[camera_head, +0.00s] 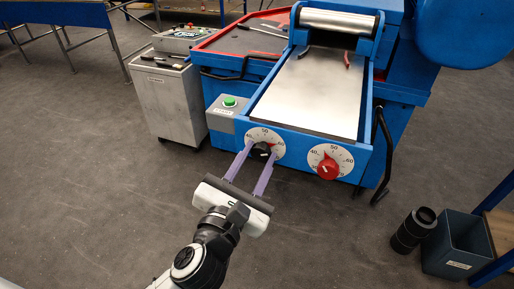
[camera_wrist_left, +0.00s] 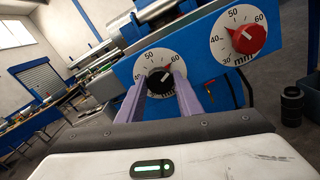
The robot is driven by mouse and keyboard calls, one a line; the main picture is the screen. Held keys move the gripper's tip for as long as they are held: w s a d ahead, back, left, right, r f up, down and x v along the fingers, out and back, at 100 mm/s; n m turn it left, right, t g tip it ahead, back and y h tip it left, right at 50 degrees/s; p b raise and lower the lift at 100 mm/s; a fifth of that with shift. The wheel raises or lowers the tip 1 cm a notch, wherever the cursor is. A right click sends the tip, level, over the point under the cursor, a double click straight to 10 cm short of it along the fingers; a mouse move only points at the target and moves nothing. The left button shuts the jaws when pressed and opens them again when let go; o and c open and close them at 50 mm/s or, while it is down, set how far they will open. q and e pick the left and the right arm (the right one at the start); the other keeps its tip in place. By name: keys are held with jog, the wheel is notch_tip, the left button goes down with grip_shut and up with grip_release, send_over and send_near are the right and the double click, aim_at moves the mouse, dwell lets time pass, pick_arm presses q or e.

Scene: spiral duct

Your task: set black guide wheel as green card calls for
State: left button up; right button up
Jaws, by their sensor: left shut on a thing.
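The black guide wheel (camera_head: 261,152) sits in the left white dial on the blue machine's front panel. It also shows in the wrist view (camera_wrist_left: 159,83), where its small red pointer points up and right, towards the 60. My left gripper (camera_head: 257,161), with two purple fingers, reaches the dial. The fingers are shut on the wheel, one on each side, and partly cover the dial's lower part. The wrist view also shows the gripper (camera_wrist_left: 164,84). I cannot make out a green card. My right gripper is out of view.
A red wheel (camera_head: 327,168) on a second dial is just right of the black one. A green button (camera_head: 229,102) sits on a grey box to the upper left. A grey cabinet (camera_head: 170,103), a bin (camera_head: 455,247) and a black cylinder (camera_head: 412,231) stand on the floor.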

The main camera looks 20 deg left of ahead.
pick_arm(q)
jog(key=shift+m, duration=0.6)
jog(key=o, duration=1)
jog(key=shift+o, duration=0.2)
